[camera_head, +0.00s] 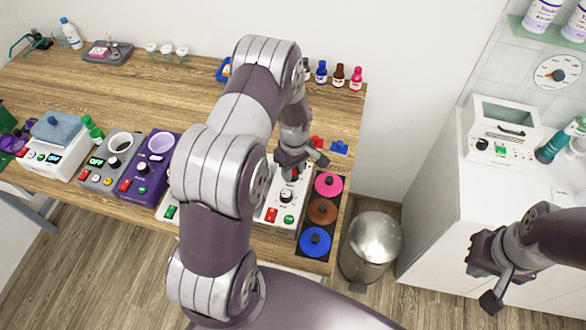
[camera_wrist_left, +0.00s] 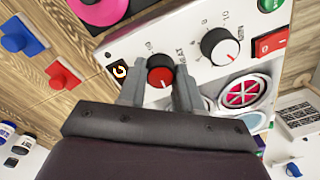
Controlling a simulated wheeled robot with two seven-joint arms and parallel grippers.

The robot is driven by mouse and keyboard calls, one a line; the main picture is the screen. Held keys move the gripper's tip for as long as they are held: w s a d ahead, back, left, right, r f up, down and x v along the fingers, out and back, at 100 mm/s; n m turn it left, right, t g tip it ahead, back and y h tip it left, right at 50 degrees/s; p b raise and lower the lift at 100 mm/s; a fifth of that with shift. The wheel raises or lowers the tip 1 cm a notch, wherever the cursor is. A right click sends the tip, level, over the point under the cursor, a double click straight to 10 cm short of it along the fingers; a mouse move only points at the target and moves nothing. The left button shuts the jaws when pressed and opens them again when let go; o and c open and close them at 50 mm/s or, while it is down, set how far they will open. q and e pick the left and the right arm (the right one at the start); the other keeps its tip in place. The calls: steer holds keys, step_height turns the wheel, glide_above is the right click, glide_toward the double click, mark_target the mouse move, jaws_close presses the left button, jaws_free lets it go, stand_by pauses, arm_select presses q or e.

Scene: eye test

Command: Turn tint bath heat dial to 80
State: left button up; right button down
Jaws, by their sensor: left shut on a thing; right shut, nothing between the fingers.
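The tint bath is a white box (camera_head: 269,209) at the front right of the wooden table. Its red heat dial (camera_wrist_left: 160,77) has small "HEAT" lettering beside it in the left wrist view; its exact setting is too small to read. My left gripper (camera_head: 301,164) reaches down over the box. In the left wrist view its fingers (camera_wrist_left: 160,88) are shut on the red dial, one on each side. A black dial (camera_wrist_left: 220,46) with a number scale sits beside it, clear of the fingers.
Pink, brown and blue round lids (camera_head: 322,211) stand in a dark rack right of the bath. A metal bin (camera_head: 371,247) stands beside the table. Other machines (camera_head: 145,176) line the table's front left. Small bottles (camera_head: 338,75) stand at the back. A white cabinet (camera_head: 440,190) is at the right.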

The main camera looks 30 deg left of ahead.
arm_select(q)
steer(key=m, duration=0.3)
steer(key=shift+b, duration=0.4)
steer(key=m, duration=0.8)
steer(key=shift+b, duration=0.35)
steer(key=m, duration=0.6)
steer(key=shift+r+m+t, duration=0.1)
steer(key=shift+m+t, duration=0.2)
steer(key=shift+m, duration=0.1)
steer(key=m, duration=0.5)
steer(key=shift+m+p, duration=0.3)
steer(key=shift+w, duration=0.1)
steer(key=o, duration=1)
steer(key=shift+o, duration=0.2)
